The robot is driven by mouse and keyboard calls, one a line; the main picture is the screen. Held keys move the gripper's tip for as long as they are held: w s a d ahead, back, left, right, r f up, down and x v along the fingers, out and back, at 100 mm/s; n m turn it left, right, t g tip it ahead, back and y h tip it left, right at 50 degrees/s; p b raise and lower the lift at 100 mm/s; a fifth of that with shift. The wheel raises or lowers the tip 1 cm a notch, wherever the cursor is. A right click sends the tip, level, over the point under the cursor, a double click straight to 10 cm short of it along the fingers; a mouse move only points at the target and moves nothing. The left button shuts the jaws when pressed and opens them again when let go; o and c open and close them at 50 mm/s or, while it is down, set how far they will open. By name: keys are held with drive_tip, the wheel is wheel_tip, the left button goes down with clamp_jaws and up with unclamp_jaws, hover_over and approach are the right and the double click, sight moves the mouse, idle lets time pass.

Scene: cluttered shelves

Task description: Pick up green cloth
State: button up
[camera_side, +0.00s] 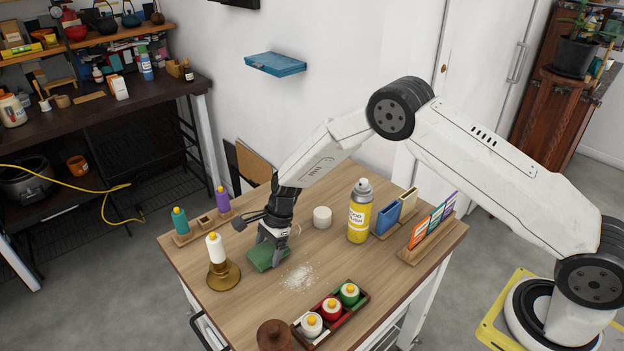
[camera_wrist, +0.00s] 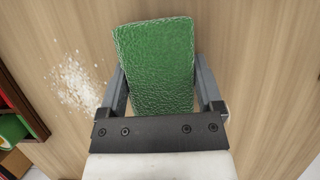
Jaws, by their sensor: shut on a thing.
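The green cloth (camera_side: 262,258) is a folded, textured block on the wooden table in the side view. It fills the middle of the wrist view (camera_wrist: 155,65), between the two grey fingers. My gripper (camera_side: 271,245) points down at the cloth and is shut on it, with one finger along each long side (camera_wrist: 160,95). The cloth looks at or very near the tabletop; I cannot tell whether it is clear of it. Its end nearest the wrist is hidden behind the gripper's dark plate.
White crumbs (camera_side: 298,277) lie beside the cloth. A white bottle on a brass holder (camera_side: 222,275) stands close to its left. A yellow spray can (camera_side: 359,212), a white cylinder (camera_side: 322,217), a crate of bottles (camera_side: 362,305) and a brown lidded pot (camera_side: 275,336) are around.

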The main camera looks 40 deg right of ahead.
sight(263, 251)
drive_tip(key=shift+r, duration=0.1)
drive_tip(key=shift+r, duration=0.7)
wheel_tip(263, 251, up, 2)
drive_tip(key=shift+r, duration=0.1)
drive_tip(key=s+d+r, duration=0.3)
drive_tip(key=s+r, duration=0.6)
drive_tip(key=s, duration=0.4)
drive_tip(key=shift+s+r, duration=0.25)
drive_tip(key=shift+s, duration=0.1)
